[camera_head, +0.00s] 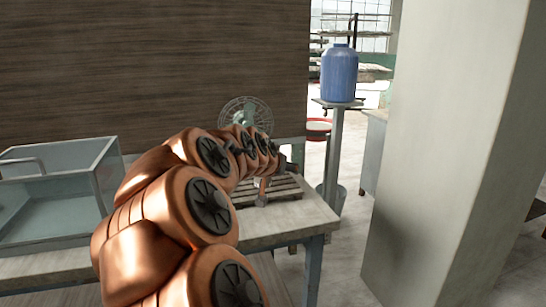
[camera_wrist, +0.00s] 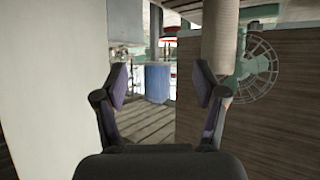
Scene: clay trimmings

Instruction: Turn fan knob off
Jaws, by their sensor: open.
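The fan (camera_head: 246,113) has a round wire cage and stands behind my arm at the far end of the table, its lower part hidden. The wrist view looks upside down, and there the fan (camera_wrist: 257,68) shows at the upper right, beyond and to the right of the finger on that side. I cannot make out the fan's knob in either view. My gripper (camera_wrist: 160,84) is open, with nothing between its fingers and apart from the fan. In the head view my gripper (camera_head: 284,166) is small and partly hidden at the end of my arm, above a slatted wooden rack (camera_head: 285,188).
A glass tank (camera_head: 60,215) stands on the table (camera_head: 300,222) at the left. A brown wooden panel (camera_head: 150,65) rises behind. A blue jar (camera_head: 339,75) sits on a stand beyond the table. A pale pillar (camera_head: 445,150) is at the right, with open floor between it and the table.

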